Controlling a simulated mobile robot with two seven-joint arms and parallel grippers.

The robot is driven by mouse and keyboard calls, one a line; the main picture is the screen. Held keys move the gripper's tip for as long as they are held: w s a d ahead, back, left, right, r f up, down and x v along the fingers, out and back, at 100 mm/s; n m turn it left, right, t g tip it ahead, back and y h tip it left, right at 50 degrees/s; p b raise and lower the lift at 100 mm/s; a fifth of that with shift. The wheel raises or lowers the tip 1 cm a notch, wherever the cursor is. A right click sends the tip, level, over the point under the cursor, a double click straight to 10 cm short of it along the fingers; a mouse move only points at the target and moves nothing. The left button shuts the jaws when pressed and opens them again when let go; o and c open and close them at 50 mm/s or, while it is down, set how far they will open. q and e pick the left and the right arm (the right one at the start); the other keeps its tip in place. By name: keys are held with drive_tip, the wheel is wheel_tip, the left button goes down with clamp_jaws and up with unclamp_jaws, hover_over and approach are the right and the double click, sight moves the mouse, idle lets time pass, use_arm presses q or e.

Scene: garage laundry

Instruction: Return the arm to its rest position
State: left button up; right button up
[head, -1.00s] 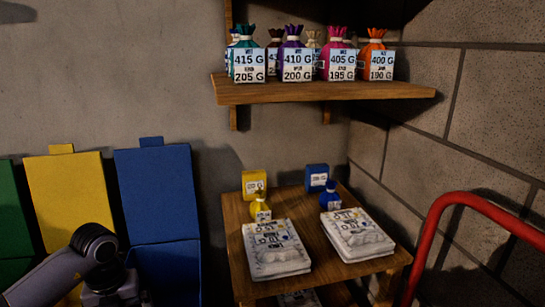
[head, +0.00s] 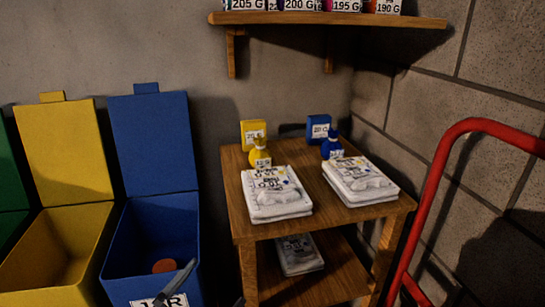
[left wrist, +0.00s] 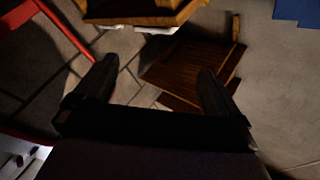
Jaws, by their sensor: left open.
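My left gripper (left wrist: 155,78) is open in the left wrist view, with its two dark fingers apart and nothing between them. In the head view only a thin dark part of it (head: 177,281) shows at the bottom edge, in front of the open blue bin (head: 150,190). The rest of that arm is out of the head view. My right gripper is in neither view.
An orange-red round thing (head: 164,266) lies in the blue bin. An open yellow bin (head: 65,150) stands beside it. A wooden table (head: 232,200) holds bags, boxes and stacks. A red rail (head: 425,200) stands right, and a wall shelf (head: 330,19) is above.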

use_arm(q)
drive_tip(key=s+a+f+n+g+y+b, duration=0.1)
drive_tip(key=s+a+f+n+g+y, duration=0.2)
drive_tip(key=f, duration=0.4)
drive_tip(key=s+a+f+n+g+y+b, duration=0.1)
drive_tip(key=s+a+f+n+g+y, duration=0.1)
drive_tip(key=s+f+n+y, duration=0.45)
drive_tip(key=s+a+r+g+p, duration=0.1)
drive_tip(key=r+p, duration=0.5)
drive_tip(key=p, duration=0.6)
drive_tip(key=s+a+r+g+h+p, duration=0.1)
drive_tip(key=a+r+p, duration=0.2)
drive_tip(key=p, duration=0.9)
wheel_tip(320, 180, up, 3)
drive_tip(key=shift+s+a+p, duration=0.25)
drive_tip(key=shift+a+p, duration=0.05)
drive_tip(key=shift+a, duration=0.1)
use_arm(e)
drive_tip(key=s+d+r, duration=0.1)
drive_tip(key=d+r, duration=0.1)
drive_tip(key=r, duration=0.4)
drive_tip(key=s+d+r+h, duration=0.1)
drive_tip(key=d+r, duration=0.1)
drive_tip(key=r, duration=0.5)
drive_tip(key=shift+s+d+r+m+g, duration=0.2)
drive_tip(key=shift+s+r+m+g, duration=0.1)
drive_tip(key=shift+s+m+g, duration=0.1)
